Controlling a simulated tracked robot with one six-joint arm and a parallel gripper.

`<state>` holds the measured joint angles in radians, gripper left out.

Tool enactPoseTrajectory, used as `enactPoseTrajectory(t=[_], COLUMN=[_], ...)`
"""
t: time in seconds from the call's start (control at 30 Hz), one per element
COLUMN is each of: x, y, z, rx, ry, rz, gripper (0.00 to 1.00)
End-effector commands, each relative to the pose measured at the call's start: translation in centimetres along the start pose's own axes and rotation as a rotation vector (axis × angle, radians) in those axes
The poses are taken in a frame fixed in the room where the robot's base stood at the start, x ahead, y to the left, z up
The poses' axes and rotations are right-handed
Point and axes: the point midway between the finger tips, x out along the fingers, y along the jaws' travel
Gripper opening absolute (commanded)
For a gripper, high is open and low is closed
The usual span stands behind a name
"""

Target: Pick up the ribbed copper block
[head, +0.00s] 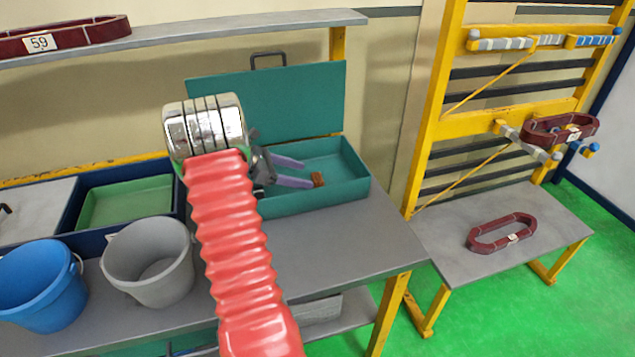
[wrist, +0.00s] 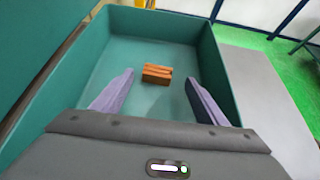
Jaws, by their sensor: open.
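The ribbed copper block (head: 318,180) lies on the floor of an open teal toolbox (head: 359,183). In the wrist view the block (wrist: 157,74) is a small orange-brown piece with ridges, ahead of my fingertips and roughly centred between them. My gripper (head: 312,174) reaches into the teal box from the left, its purple fingers apart. In the wrist view my gripper (wrist: 161,75) is open and empty, with one finger on each side and the block beyond the tips. The exact height of the fingers above the box floor is hard to tell.
The box walls (wrist: 220,72) stand close around the fingers, with its raised lid (head: 270,105) behind. A grey bucket (head: 150,262), a blue bucket (head: 38,285) and a green tray (head: 125,203) stand left. The grey bench (head: 350,240) is clear in front of the box.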

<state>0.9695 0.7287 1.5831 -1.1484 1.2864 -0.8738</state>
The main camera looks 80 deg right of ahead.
Motion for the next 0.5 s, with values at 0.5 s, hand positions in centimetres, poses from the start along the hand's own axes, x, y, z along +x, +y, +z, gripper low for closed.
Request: enactPoseTrajectory(t=[0.5], x=[4.2], y=[0.3], z=[0.0], rx=[-0.001], ry=[-0.001], rz=[-0.001], gripper=[0.67])
